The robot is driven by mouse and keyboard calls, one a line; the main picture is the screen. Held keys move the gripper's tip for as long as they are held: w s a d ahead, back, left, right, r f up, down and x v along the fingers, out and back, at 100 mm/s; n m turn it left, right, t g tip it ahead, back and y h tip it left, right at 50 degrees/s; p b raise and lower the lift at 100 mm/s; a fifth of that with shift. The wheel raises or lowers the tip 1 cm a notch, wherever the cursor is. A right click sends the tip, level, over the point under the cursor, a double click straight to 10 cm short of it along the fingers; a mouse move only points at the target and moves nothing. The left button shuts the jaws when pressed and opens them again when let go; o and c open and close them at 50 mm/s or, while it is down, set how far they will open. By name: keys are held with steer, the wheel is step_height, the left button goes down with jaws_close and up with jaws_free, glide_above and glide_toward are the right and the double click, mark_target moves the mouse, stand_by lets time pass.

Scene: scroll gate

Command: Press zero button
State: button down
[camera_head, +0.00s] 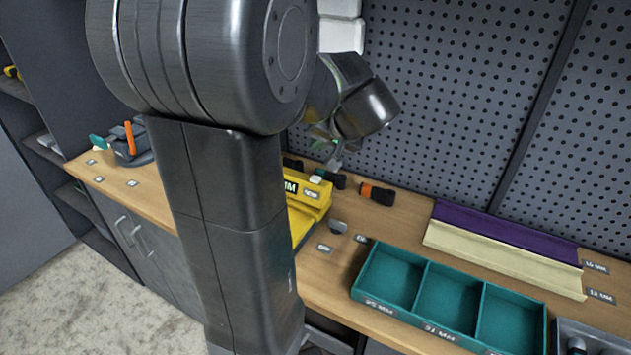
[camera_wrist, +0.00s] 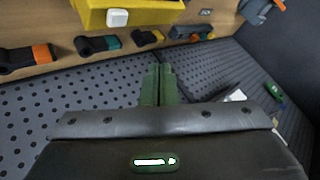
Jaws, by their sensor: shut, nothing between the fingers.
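The yellow gauge (camera_head: 311,201) stands on the wooden bench, partly hidden behind my arm. A small white button (camera_head: 316,179) shows on its top, above a small label. In the wrist view the yellow gauge (camera_wrist: 150,5) is at the top edge, with the white button (camera_wrist: 117,18) on it. My gripper (camera_wrist: 159,70) is shut and empty, its green fingers together. In the wrist view its tips appear below and right of the button, apart from it. In the head view my gripper (camera_head: 333,163) is small and partly hidden, close above the button.
A teal divided tray (camera_head: 415,262) and purple and cream strips (camera_head: 500,258) are to the right. An orange-handled tool (camera_head: 130,138) is at the left of the bench.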

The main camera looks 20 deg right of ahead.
steer(key=b, duration=0.3)
glide_above(318, 180)
step_height(318, 180, down, 5)
steer(key=shift+f, duration=0.2)
steer(key=shift+f+b, duration=0.45)
steer(key=shift+b, duration=0.15)
steer(key=shift+f, duration=0.1)
stand_by(1.1)
steer(key=shift+f+b, duration=0.35)
steer(key=shift+b, duration=0.25)
steer(key=shift+f+b, duration=0.5)
steer(key=shift+b, duration=0.05)
stand_by(0.5)
steer(key=shift+r, duration=0.1)
steer(key=shift+r+p, duration=0.5)
steer(key=shift+r, duration=0.35)
steer(key=shift+r+p, duration=1.55)
steer(key=shift+r, duration=1)
